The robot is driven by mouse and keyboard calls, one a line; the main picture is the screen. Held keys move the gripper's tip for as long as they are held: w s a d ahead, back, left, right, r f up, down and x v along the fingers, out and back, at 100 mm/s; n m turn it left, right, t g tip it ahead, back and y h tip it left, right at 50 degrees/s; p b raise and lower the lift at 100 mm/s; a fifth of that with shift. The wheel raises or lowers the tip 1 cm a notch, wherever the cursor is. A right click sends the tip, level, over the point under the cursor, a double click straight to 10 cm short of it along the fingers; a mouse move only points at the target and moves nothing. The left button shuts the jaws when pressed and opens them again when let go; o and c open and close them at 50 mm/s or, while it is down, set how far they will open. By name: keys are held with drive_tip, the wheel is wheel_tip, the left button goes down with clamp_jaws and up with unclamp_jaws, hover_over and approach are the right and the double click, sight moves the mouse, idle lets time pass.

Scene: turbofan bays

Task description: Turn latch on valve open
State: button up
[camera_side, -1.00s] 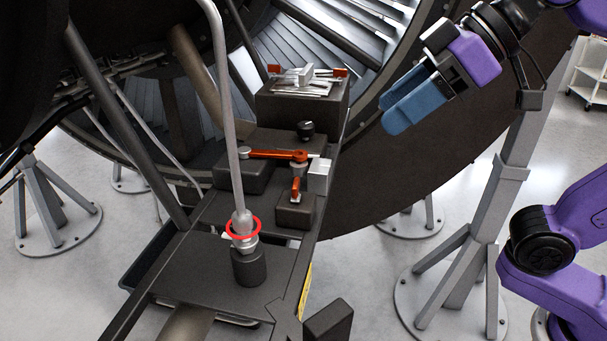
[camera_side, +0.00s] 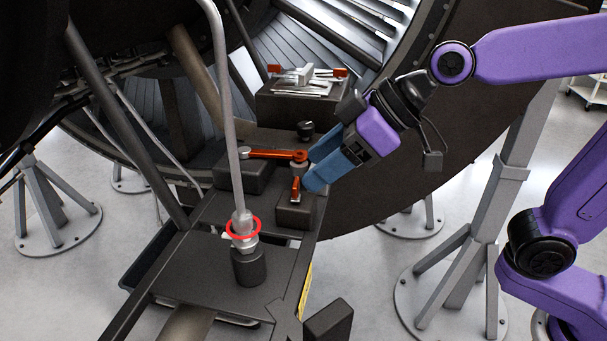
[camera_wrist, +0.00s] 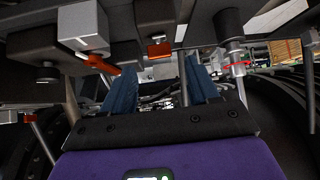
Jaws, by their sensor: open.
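A long orange-red lever (camera_side: 270,154) lies across a dark block on the bench, with its pivot end near my gripper. A smaller red latch (camera_side: 296,189) stands on a dark block just in front of it. In the wrist view the long lever (camera_wrist: 101,64) is at upper left and the small red latch (camera_wrist: 160,49) is near the centre top. I cannot tell which of the two is the valve's latch. My gripper (camera_side: 315,169) is open, with blue fingers close to the right of both. In the wrist view, nothing shows held between the fingertips (camera_wrist: 157,70).
A pale block (camera_wrist: 82,25) shows in the wrist view; my fingers cover it in the side view. A grey pipe with a red ring (camera_side: 243,229) rises at front left. A raised box (camera_side: 295,105) holding tools stands behind. A black knob (camera_side: 305,129) is near my gripper.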

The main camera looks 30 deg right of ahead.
sight(296, 182)
drive_tip(key=shift+x, duration=2.05)
drive_tip(key=c, duration=1)
